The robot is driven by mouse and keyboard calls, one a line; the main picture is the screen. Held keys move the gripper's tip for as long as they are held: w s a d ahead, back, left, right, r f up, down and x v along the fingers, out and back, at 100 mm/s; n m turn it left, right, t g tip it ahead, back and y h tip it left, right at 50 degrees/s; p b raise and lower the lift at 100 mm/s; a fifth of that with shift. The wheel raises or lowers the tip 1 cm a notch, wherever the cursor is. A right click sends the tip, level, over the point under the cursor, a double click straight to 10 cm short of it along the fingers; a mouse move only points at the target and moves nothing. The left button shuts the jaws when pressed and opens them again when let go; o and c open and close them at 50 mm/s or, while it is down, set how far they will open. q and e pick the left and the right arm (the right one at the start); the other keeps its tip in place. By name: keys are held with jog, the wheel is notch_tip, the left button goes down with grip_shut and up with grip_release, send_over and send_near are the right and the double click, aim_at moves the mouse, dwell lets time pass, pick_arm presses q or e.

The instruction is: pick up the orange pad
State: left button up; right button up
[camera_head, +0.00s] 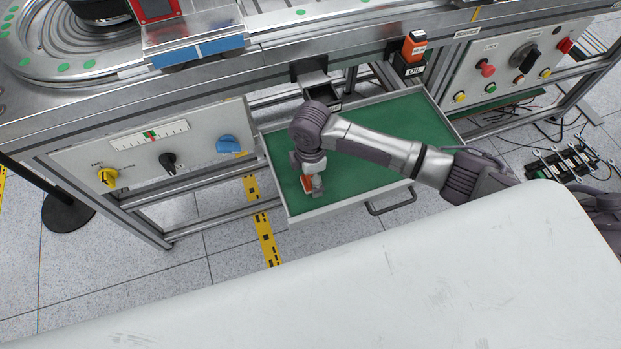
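A small orange pad (306,183) is in the left part of the open green-lined drawer (276,150). My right arm comes in from the right over the drawer, and its gripper (313,186) points down at the pad. The fingers are right at the pad and partly cover it. I cannot tell whether they are closed on it, or whether the pad touches the drawer floor. My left gripper is not in view.
An orange-topped block (413,47) sits on a dark labelled holder behind the drawer. Control panels with knobs (168,160) flank the drawer. A pale flat surface (330,290) fills the front. The drawer's right part is clear.

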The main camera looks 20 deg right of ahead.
jog(key=shift+f, duration=0.45)
jog(key=c, duration=1.3)
jog(key=shift+r, duration=0.1)
jog(key=shift+r, duration=0.6)
notch_tip(320, 180, up, 3)
jog(key=shift+w+p, duration=0.1)
jog(key=shift+p, duration=0.2)
jog(key=s+d+r, duration=0.2)
jog(key=s, duration=0.1)
jog(key=s+d+r+p, duration=0.1)
jog(key=s+d+r, duration=0.1)
jog(key=d, duration=0.1)
jog(key=s+d+r, duration=0.2)
jog(key=s+d, duration=0.1)
jog(key=shift+s+r, duration=0.35)
